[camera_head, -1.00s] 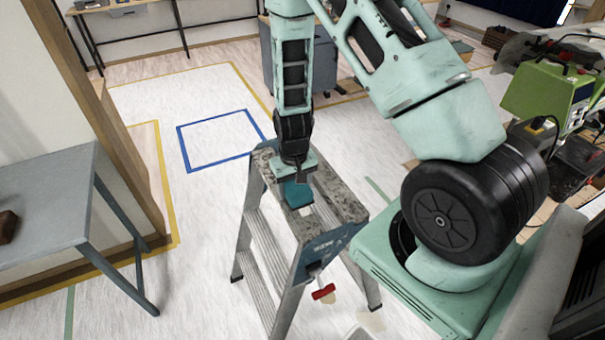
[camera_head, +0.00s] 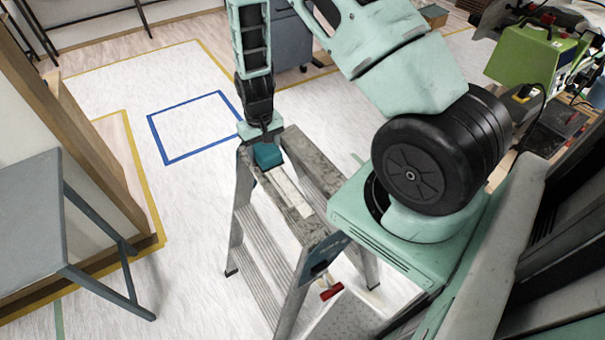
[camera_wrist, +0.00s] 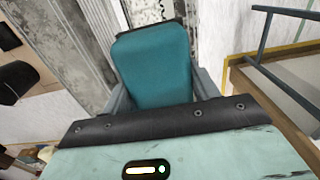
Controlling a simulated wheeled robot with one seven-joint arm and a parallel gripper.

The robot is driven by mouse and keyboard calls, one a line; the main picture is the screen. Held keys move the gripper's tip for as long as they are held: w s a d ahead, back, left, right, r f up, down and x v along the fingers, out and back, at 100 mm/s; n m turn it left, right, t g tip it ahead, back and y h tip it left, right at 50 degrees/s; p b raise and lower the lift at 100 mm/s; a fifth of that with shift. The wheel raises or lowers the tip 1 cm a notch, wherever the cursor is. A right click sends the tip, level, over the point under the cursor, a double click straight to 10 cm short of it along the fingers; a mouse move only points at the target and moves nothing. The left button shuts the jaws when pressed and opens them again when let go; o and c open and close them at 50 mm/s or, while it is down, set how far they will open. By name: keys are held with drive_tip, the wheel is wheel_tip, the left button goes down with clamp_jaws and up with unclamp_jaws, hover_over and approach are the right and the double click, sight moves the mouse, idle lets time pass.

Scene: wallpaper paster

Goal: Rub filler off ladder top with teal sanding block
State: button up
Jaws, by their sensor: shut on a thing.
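The teal sanding block (camera_head: 268,156) is held in my gripper (camera_head: 262,142) at the far end of the stepladder top (camera_head: 312,212). In the wrist view the teal block (camera_wrist: 152,62) fills the space between the fingers of my gripper (camera_wrist: 158,92). A pale strip of filler (camera_head: 290,190) runs along the ladder top from beside the block toward the near end. The block looks to be at the top surface; whether it touches is hard to tell. The ladder (camera_head: 262,250) stands open and upright on the floor.
A red-handled tool (camera_head: 331,291) hangs at the ladder's near end. A grey table (camera_head: 35,210) and wooden frame (camera_head: 85,130) stand to the left. A blue taped square (camera_head: 196,126) marks open floor beyond. A green machine (camera_head: 530,52) is at the back right.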

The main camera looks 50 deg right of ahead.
drive_tip(key=r, duration=0.1)
drive_tip(key=w+r+p, duration=0.1)
drive_tip(key=shift+w+d+r, duration=0.15)
drive_tip(key=shift+r, duration=0.25)
drive_tip(key=r+p, duration=0.1)
drive_tip(key=r, duration=0.1)
drive_tip(key=r+p, duration=0.3)
drive_tip(key=r, duration=0.1)
drive_tip(key=shift+s+r+p, duration=0.1)
drive_tip(key=shift+s+p, duration=0.15)
drive_tip(key=shift+p, duration=0.1)
drive_tip(key=o, duration=0.4)
drive_tip(key=shift+o, duration=0.2)
